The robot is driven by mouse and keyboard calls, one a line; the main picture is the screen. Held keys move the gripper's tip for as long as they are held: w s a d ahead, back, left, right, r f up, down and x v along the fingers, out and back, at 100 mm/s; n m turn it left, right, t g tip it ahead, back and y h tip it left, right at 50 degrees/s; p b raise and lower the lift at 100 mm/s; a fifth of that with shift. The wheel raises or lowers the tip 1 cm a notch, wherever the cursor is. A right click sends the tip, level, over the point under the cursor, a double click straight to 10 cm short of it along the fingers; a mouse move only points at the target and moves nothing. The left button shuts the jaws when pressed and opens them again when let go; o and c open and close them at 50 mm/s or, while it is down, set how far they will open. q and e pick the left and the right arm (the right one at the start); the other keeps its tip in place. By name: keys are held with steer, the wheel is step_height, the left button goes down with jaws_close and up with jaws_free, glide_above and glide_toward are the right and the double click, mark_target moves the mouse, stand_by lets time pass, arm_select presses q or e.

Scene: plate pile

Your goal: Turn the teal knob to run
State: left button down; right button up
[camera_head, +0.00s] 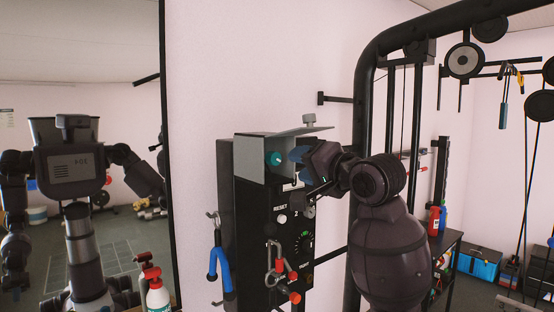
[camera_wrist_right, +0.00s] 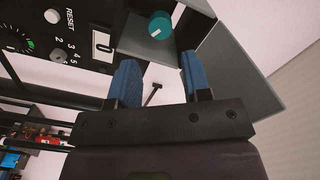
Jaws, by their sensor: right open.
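The teal knob (camera_head: 274,158) is on the black control panel (camera_head: 240,190), inside a grey hooded housing at its top. In the right wrist view, the teal knob (camera_wrist_right: 160,25) shows just beyond the fingertips, between their lines. My right gripper (camera_head: 299,163) is beside the housing, with blue finger pads. In the right wrist view, my right gripper (camera_wrist_right: 157,62) is open and empty, apart from the knob. The knob's marked positions are not readable. My left gripper is not in view.
A raised grey flap (camera_head: 290,135) is above the knob. A black rack frame (camera_head: 358,110) stands behind. A mirror (camera_head: 90,60) is at left.

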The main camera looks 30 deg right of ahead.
mark_target(276, 159)
steer(key=w, duration=0.2)
steer(key=w+p, duration=0.1)
steer(key=w, duration=0.5)
steer(key=shift+a, duration=0.35)
steer(key=c, duration=0.6)
steer(key=shift+c, duration=0.2)
